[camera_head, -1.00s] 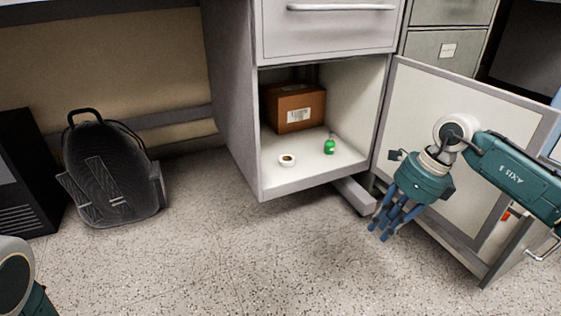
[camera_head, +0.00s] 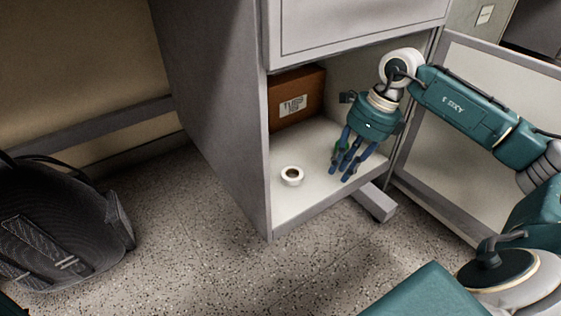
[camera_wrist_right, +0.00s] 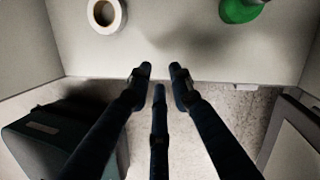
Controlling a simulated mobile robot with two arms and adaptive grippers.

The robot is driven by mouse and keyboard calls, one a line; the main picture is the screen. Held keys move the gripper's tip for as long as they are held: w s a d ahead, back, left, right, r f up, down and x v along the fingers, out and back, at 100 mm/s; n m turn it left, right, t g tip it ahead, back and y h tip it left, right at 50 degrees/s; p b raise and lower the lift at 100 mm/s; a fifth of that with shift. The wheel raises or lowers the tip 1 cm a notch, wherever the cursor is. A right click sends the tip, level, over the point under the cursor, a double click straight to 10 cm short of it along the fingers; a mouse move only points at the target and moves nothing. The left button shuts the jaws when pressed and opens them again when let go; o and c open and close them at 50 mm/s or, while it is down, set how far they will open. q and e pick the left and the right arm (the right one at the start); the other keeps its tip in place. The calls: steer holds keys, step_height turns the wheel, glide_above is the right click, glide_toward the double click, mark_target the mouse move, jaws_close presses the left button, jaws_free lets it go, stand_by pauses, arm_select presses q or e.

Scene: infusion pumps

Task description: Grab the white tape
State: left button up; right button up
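The white tape (camera_head: 292,176) is a small roll lying flat on the cabinet floor, left of my right gripper in the head view. My left gripper is not in view.
A green bottle (camera_wrist_right: 240,9) stands in the cabinet, mostly hidden behind my right fingers in the head view. A brown box (camera_head: 297,98) stands at the back. The open cabinet door (camera_head: 440,190) is on the right, and a dark backpack (camera_head: 60,225) is on the floor at left.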

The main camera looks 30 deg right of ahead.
mark_target(288, 179)
steer(key=w+a+p, duration=0.1)
steer(key=a, duration=0.1)
steer(key=w+a, duration=0.1)
steer(key=a, duration=0.1)
steer(key=w+a+p, duration=0.1)
steer(key=a, duration=0.1)
steer(key=shift+w+a+r+p, duration=0.1)
steer(key=shift+w+r+p, duration=0.05)
steer(key=shift+w+p, duration=0.15)
steer(key=shift+w+a, duration=0.2)
steer(key=shift+a, duration=0.2)
steer(key=w+a, duration=0.2)
steer(key=a, duration=0.1)
steer(key=shift+a+p, duration=0.3)
steer(key=shift+p, duration=0.1)
steer(key=b+x, duration=0.3)
steer(key=shift+s+d, duration=0.1)
steer(key=shift+d, duration=0.1)
jaws_close()
steer(key=shift+a, duration=0.1)
